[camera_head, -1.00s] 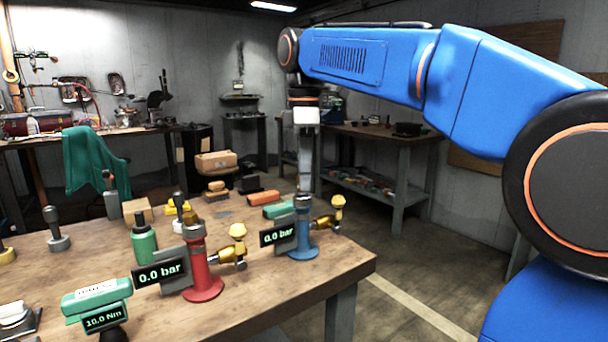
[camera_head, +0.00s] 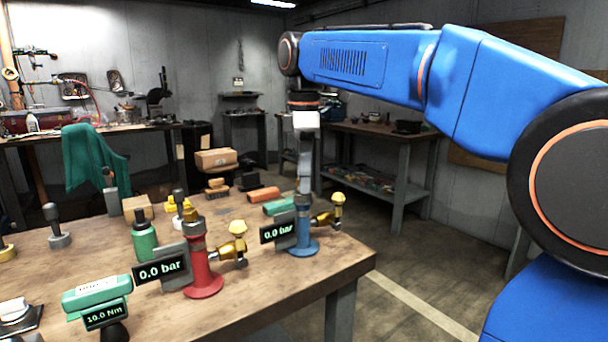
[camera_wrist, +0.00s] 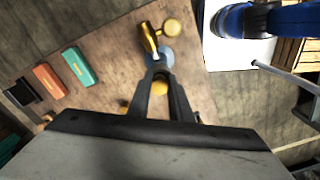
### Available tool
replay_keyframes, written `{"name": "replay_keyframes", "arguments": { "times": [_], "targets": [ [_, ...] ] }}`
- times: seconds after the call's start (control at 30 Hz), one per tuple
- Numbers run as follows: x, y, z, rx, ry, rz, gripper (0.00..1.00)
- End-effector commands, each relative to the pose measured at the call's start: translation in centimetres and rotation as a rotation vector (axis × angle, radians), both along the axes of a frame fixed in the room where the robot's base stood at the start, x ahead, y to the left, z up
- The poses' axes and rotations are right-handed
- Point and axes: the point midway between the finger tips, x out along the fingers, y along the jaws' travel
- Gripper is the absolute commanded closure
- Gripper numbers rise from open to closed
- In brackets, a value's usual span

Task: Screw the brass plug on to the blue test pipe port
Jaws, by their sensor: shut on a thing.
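The blue test pipe port (camera_head: 303,232) stands upright near the table's right end, with a brass side valve and a 0.0 bar display. My gripper (camera_head: 303,197) points straight down at the top of this port, fingertips at its mouth. In the wrist view, my gripper (camera_wrist: 157,72) has its two dark fingers brought together over the blue base (camera_wrist: 166,57). It is shut on the brass plug, which the fingertips mostly hide. I cannot tell how deep the plug sits in the port.
A red test pipe (camera_head: 203,265) with its own brass valve and display stands to the left. The table's right edge is close.

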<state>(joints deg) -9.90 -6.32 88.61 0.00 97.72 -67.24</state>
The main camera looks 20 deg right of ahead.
Motion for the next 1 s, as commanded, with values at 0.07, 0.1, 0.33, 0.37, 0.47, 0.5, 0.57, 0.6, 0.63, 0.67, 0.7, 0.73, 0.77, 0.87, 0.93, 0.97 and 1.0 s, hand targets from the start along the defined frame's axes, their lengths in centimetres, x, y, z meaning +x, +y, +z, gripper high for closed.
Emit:
{"name": "replay_keyframes", "arguments": {
  "times": [0.07,0.1,0.33,0.37,0.47,0.5,0.57,0.6,0.63,0.67,0.7,0.73,0.77,0.87,0.93,0.97,1.0],
  "targets": [
    [0.0,0.0,-0.2,0.0,0.0,0.0,1.0],
    [0.0,0.0,-0.2,0.0,0.0,0.0,0.77],
    [0.0,0.0,-0.3,0.0,0.001,0.0,0.59],
    [0.0,0.0,-0.3,0.0,0.001,0.0,0.59],
    [0.0,0.0,-0.1,0.0,0.001,0.0,0.59],
    [0.0,0.0,0.2,0.0,0.001,0.0,0.59],
    [0.1,0.0,0.7,0.0,0.0,0.0,0.59],
    [0.1,0.0,1.2,0.001,-0.001,0.0,0.59],
    [0.1,0.0,1.6,0.001,-0.001,0.0,0.59],
    [0.1,0.0,2.1,0.001,-0.001,0.0,0.59],
    [0.1,0.0,2.8,0.001,-0.002,0.0,0.59],
    [0.1,0.0,3.4,0.001,-0.001,0.0,0.59],
    [0.1,0.0,4.0,0.0,-0.003,0.0,0.59],
    [0.1,0.0,6.1,0.0,-0.003,0.0,0.59],
    [0.1,0.0,7.4,0.0,-0.004,0.0,0.59],
    [0.1,0.0,7.9,0.001,-0.002,0.0,0.59],
    [0.1,0.0,8.6,0.0,-0.003,0.0,0.59]
  ]
}}
